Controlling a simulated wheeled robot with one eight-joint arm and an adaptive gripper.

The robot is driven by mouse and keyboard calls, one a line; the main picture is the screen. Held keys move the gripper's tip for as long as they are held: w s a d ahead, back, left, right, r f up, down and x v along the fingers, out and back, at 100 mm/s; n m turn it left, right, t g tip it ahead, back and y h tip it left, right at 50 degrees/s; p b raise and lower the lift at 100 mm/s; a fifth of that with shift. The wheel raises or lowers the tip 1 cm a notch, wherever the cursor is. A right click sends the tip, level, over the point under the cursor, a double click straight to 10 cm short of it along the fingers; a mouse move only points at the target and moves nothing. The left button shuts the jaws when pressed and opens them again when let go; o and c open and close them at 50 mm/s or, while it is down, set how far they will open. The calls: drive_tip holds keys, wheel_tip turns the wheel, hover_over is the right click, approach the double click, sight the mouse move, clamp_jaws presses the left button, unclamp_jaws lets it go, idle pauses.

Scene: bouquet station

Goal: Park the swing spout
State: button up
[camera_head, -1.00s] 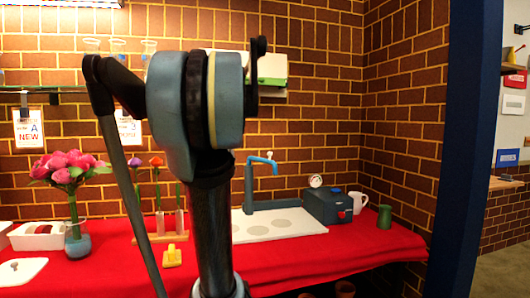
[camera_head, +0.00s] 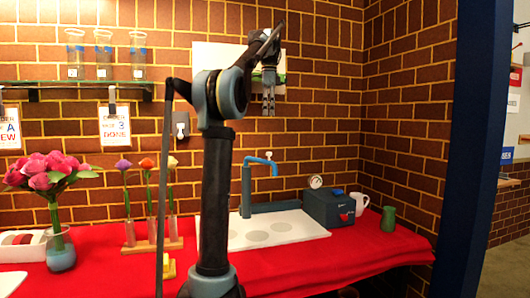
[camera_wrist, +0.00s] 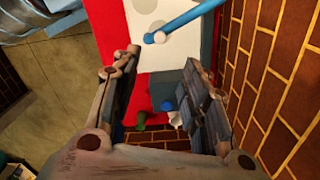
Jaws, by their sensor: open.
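The blue swing spout (camera_head: 262,161) tops a blue post (camera_head: 246,192) at the back of a white board on the red table. Its arm points right and ends in a short downturned tip with a light knob above.
A dark blue box with a gauge (camera_head: 328,207), a white mug (camera_head: 358,203) and a green cup (camera_head: 388,218) stand right of the white board (camera_head: 290,229). Flowers in tubes (camera_head: 149,220) and a pink bouquet (camera_head: 52,175) are at left. A brick wall stands close behind.

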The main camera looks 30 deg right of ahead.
wheel_tip(320, 180, down, 17)
drive_tip(key=shift+d+f, duration=0.15)
idle(0.7)
drive_tip(key=shift+c, duration=0.2)
clamp_jaws()
